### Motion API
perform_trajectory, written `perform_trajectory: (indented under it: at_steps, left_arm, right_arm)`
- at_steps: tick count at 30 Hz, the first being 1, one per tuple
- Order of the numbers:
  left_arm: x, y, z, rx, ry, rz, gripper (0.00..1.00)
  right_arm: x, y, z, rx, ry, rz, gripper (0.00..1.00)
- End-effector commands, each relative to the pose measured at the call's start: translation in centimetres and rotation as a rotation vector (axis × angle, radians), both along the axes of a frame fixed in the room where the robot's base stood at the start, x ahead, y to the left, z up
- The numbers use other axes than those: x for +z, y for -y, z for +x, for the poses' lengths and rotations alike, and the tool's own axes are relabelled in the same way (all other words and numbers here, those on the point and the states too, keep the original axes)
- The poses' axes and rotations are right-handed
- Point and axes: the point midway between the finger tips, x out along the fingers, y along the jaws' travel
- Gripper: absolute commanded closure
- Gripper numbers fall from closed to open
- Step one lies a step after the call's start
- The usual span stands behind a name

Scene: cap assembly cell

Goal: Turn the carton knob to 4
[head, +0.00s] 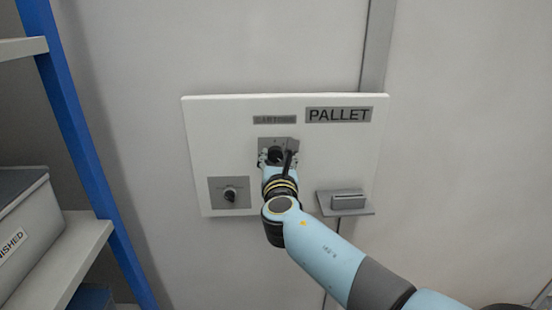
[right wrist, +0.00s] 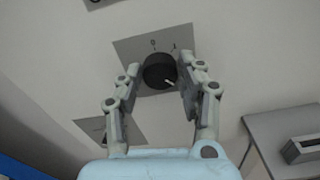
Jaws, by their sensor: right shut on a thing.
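The carton knob (right wrist: 159,71) is a round black dial on a grey plate (right wrist: 128,47) in the right wrist view. A white pointer mark on its face points to the lower right. In the head view the knob (head: 275,154) is partly hidden by my gripper, below a dark, hard-to-read label (head: 274,119). My right gripper (head: 276,157) is shut on the knob, with one finger on each side, as the right wrist view (right wrist: 160,75) shows. My left gripper is not in view.
The white panel (head: 215,130) carries a PALLET label (head: 338,114), a second small black knob (head: 230,194) at lower left and a grey slotted fixture (head: 346,202) at lower right that juts out. A blue-posted shelf (head: 85,150) with a grey bin (head: 30,230) stands left.

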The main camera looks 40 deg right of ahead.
Motion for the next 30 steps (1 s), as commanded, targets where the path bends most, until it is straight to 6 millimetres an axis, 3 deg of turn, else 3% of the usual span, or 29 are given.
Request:
perform_trajectory:
  at_steps: [11, 30]
  left_arm:
    - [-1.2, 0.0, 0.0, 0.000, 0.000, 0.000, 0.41]
    - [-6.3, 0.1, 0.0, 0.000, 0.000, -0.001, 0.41]
  right_arm:
    - [-0.2, 0.0, 0.0, 0.000, 0.050, 0.080, 0.94]
    - [-0.4, 0.1, -0.1, 0.001, 0.314, 0.509, 0.94]
